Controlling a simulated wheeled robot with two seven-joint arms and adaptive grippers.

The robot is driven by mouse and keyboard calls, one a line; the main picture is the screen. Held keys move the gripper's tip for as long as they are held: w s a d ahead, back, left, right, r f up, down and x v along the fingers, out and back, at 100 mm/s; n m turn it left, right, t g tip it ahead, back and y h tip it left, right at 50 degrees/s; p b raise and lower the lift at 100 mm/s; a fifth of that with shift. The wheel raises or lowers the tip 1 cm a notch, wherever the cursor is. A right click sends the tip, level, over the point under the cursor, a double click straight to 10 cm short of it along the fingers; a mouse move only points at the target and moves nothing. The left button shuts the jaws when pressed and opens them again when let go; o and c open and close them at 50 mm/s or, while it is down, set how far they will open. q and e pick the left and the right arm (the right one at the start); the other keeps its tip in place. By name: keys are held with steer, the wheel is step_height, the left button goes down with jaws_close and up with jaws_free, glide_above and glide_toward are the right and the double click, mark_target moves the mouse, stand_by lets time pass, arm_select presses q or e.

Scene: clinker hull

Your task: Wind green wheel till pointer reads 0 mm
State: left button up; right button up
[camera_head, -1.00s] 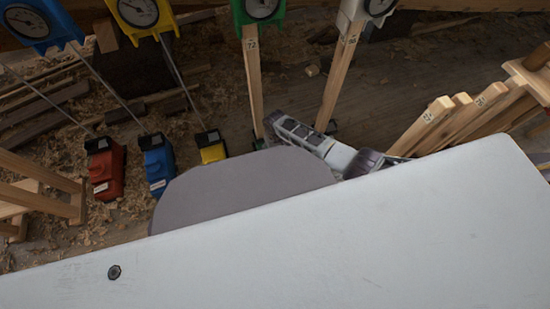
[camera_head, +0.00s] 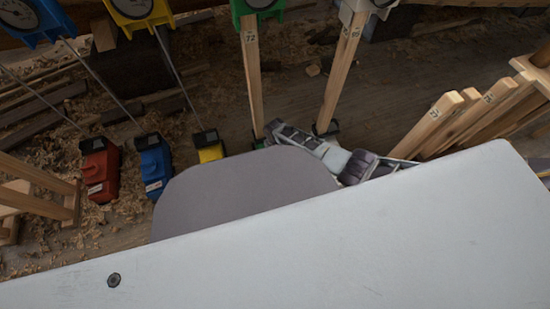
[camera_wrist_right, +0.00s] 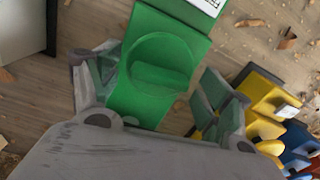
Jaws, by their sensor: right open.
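The green wheel (camera_wrist_right: 160,66) is a round rim on top of a green box (camera_wrist_right: 140,110) in the right wrist view. My right gripper (camera_wrist_right: 155,85) is open, with one finger on each side of the wheel; I cannot tell whether they touch it. In the head view my right gripper (camera_head: 280,130) reaches from the right to the foot of the post marked 72 (camera_head: 252,80). The green gauge (camera_head: 257,8) at the top of that post is cut off by the picture edge, and its pointer cannot be read. My left gripper is not in view.
Red (camera_head: 100,168), blue (camera_head: 153,165) and yellow (camera_head: 209,147) boxes stand to the left, with thin rods rising from them. Another post (camera_head: 338,80) stands just right of the green one. Wooden pieces (camera_head: 450,120) lean at the right. Shavings litter the floor.

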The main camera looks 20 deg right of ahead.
steer(key=shift+f, duration=0.1)
steer(key=shift+c, duration=0.3)
steer(key=c, duration=1)
steer(key=shift+o, duration=0.2)
steer(key=shift+m, duration=0.3)
